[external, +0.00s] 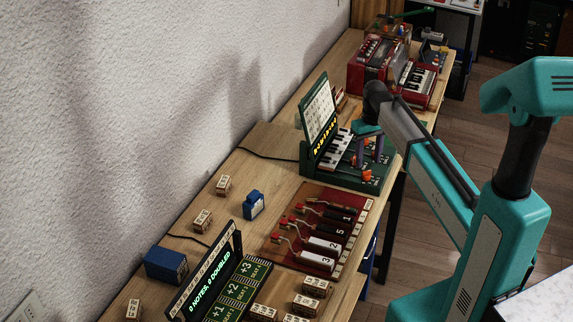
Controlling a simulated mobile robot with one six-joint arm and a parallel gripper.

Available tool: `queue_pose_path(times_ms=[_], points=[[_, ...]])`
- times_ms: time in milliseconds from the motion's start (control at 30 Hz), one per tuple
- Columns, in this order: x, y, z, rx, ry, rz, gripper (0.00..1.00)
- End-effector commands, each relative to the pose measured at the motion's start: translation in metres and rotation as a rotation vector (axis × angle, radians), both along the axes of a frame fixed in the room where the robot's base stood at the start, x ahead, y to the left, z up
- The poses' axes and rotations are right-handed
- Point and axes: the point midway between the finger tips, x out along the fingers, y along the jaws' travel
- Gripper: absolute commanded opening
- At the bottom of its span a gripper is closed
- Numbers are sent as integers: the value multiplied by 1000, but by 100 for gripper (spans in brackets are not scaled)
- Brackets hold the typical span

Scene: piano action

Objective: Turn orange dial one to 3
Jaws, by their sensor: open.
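A green piano-action unit (312,168) with white keys and an upright panel stands on the wooden bench. Two small orange parts that look like dials show at its right side: a nearer one (366,177) and a farther one (378,139). I cannot tell which is dial one, and their settings are too small to read. My gripper (369,151) is open, pointing down over the unit's right side, close to the orange parts. I cannot tell whether its fingers touch anything. My arm hides part of the unit's far side.
A red board (278,249) with numbered black and white levers lies nearer. A green tile board with a lit display (208,276), a blue box (166,266), a small blue block (253,205) and several wooden blocks are around it. Red accordion-like instruments (371,64) stand farther back.

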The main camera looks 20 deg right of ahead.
Motion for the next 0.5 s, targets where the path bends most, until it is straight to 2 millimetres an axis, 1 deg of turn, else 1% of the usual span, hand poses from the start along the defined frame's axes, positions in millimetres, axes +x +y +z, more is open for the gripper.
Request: queue_pose_path(times_ms=[33,500], points=[[0,0,11,0,0,0,45],[0,0,68,0,0,0,45]])
